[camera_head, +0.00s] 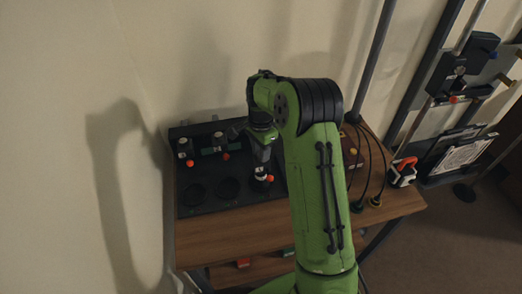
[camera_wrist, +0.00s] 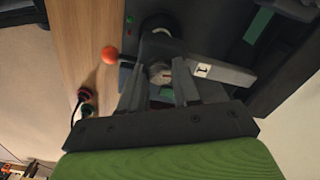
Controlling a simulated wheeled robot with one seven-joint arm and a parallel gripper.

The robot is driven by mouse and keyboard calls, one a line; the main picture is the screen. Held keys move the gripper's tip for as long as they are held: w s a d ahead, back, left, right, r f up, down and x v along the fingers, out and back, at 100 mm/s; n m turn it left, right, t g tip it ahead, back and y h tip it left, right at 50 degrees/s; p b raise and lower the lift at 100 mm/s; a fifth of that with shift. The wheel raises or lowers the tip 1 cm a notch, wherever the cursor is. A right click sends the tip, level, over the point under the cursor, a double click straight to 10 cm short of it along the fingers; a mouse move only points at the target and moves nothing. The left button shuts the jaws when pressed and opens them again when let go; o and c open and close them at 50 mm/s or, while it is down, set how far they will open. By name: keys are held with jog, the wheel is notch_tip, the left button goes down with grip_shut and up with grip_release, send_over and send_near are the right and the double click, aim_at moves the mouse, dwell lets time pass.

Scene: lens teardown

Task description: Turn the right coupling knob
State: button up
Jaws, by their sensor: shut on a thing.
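The coupling knob (camera_wrist: 160,73) is a small grey round piece below a dark cylinder in the wrist view. My gripper (camera_wrist: 159,80) has one finger on each side of it and is shut on it. In the head view my gripper (camera_head: 262,155) points down at the rightmost of the visible units with orange balls. The knob itself is mostly hidden there by my gripper and arm. An orange ball (camera_wrist: 109,54) on a short lever stands beside the knob. A pale label marked "1" (camera_wrist: 202,70) sits on a grey bar beside the right finger.
The dark panel (camera_head: 207,211) with round openings lies on a wooden table (camera_head: 230,234). Two other units with orange balls, one at left (camera_head: 190,163) and one beside it (camera_head: 226,156), stand on it. Black cables (camera_head: 377,165) hang at the right. A wall closes the back.

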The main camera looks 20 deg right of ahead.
jog(key=shift+m, duration=0.8)
jog(key=o, duration=1.1)
jog(key=shift+c, duration=0.2)
notch_tip(320, 180, up, 16)
jog(key=p, duration=0.3)
jog(key=shift+f, duration=0.1)
